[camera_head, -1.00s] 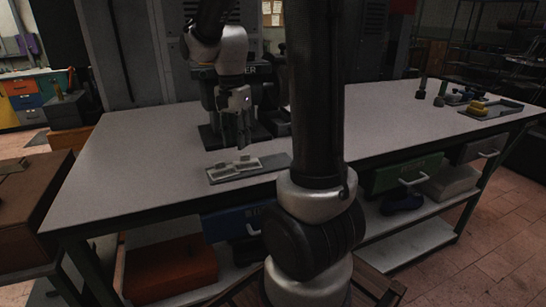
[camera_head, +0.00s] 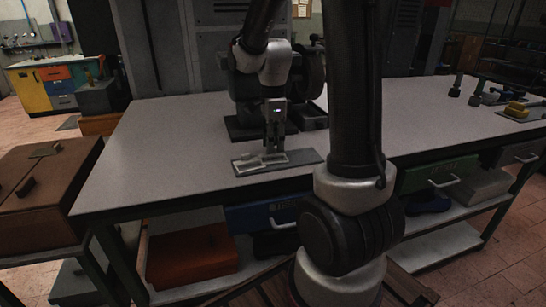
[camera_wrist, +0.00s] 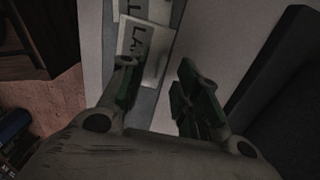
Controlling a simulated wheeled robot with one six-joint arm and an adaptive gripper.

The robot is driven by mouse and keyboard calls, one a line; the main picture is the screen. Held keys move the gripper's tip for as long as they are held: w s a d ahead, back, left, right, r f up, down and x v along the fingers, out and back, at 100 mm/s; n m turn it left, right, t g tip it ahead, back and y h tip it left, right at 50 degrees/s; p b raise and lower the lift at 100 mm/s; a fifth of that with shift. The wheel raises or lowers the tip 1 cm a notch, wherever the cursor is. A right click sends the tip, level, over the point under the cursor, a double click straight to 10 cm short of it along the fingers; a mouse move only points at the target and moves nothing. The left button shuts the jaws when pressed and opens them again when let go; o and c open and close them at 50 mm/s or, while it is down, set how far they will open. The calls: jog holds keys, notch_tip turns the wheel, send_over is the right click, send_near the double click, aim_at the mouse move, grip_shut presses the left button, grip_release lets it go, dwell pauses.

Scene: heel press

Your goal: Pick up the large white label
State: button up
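A white label with dark letters reading "LA" (camera_wrist: 152,44) lies on a grey tray, partly behind one finger in the wrist view. The rest of its word is hidden. A second white label (camera_wrist: 98,11) shows only in part at the top edge. In the head view the pale labels (camera_head: 250,163) lie on the grey tray (camera_head: 307,157) near the table's front edge; their lettering is too small to read there. My gripper (camera_head: 275,149) points down just over the tray. Its two fingers (camera_wrist: 158,88) stand apart with nothing between them, at the lettered label's near end.
The pale table (camera_head: 150,150) is clear to the left. A dark press (camera_head: 247,95) stands right behind my gripper. A brown box (camera_head: 45,190) stands at the left.

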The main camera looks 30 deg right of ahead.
jog(key=shift+f, duration=0.65)
grip_shut()
